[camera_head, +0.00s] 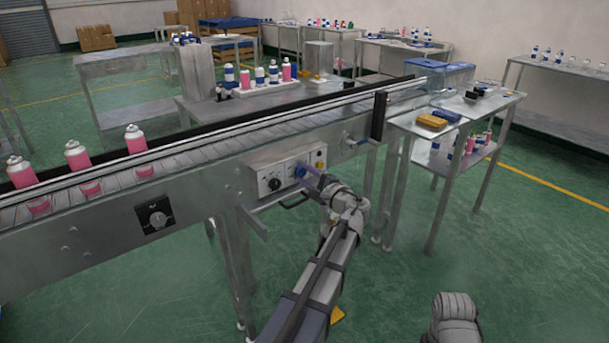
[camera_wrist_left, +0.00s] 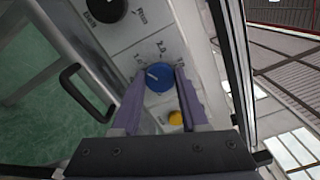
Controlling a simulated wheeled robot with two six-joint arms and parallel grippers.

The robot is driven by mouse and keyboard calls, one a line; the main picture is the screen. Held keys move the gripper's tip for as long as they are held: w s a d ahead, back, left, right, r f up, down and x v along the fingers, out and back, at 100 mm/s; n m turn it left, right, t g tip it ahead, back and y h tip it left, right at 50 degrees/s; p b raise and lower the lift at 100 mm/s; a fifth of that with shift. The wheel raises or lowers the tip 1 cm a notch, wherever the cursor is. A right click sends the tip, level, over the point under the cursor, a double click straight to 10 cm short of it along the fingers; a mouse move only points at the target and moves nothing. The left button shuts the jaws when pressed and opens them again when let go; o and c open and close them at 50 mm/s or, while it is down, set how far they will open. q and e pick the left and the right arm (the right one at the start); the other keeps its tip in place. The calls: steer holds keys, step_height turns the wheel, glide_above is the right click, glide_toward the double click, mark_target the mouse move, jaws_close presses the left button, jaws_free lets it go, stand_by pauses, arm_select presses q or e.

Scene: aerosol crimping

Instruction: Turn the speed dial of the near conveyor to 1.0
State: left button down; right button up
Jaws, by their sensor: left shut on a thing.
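The near conveyor's control box (camera_head: 262,182) is on the side of the conveyor. In the head view, my left gripper (camera_head: 306,174) reaches the box from the front and mostly hides the dial (camera_head: 300,169). My right gripper is out of view.
A black knob (camera_head: 274,184) sits left of the dial, and a yellow button (camera_wrist_left: 175,117) is close by. A black handle (camera_wrist_left: 85,93) juts below the box. Pink cans (camera_head: 78,157) stand on the conveyor (camera_head: 200,152). A side table (camera_head: 460,115) stands at right.

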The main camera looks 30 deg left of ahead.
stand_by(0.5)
arm_select(q)
steer(key=shift+c, duration=2.1)
jaws_free()
steer(key=v, duration=0.8)
steer(key=shift+a, duration=0.1)
